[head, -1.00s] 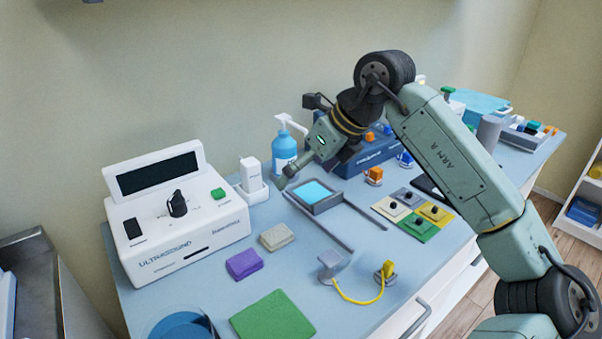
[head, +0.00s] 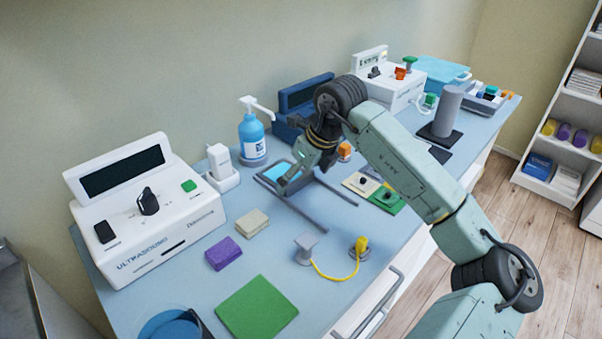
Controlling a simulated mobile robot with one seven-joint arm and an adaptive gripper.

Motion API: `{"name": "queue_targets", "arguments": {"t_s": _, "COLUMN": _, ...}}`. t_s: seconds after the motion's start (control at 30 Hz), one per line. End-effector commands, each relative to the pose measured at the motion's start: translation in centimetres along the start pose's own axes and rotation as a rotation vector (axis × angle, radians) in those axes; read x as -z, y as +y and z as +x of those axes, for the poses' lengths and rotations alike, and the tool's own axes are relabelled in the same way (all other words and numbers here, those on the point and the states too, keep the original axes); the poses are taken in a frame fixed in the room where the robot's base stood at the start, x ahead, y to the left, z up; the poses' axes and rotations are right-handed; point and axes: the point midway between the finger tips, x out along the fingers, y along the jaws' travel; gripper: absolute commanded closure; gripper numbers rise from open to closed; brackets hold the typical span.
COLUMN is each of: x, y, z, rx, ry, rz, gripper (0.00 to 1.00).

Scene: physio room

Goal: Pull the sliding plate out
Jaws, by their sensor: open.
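The sliding plate (head: 277,173), with a light blue top, sits between two grey rails (head: 291,207) at the back of the blue table. Its right part is hidden behind my gripper. My gripper (head: 286,188) points down and left over the plate's front edge. The fingers are small and dark here, and I cannot tell whether they touch the plate. The rails in front of the plate are bare.
A blue pump bottle (head: 252,138) stands behind the plate. The white ultrasound unit (head: 148,208) is at left. A purple sponge (head: 224,253), beige sponge (head: 252,223), green mat (head: 257,308) and yellow cable (head: 335,278) lie in front. Coloured knobbed tiles (head: 386,200) are at right.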

Motion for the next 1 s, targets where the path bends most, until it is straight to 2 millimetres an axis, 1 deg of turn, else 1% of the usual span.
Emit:
{"name": "queue_targets", "arguments": {"t_s": 0.3, "x": -0.02, "y": 0.03, "z": 0.35, "rx": 0.000, "ry": -0.001, "rz": -0.001, "gripper": 0.03}}
{"name": "queue_targets", "arguments": {"t_s": 0.33, "x": -0.02, "y": 0.03, "z": 0.34, "rx": 0.000, "ry": -0.001, "rz": -0.001, "gripper": 0.05}}
{"name": "queue_targets", "arguments": {"t_s": 1.0, "x": -0.02, "y": 0.03, "z": 0.31, "rx": 0.000, "ry": -0.001, "rz": -0.001, "gripper": 0.49}}
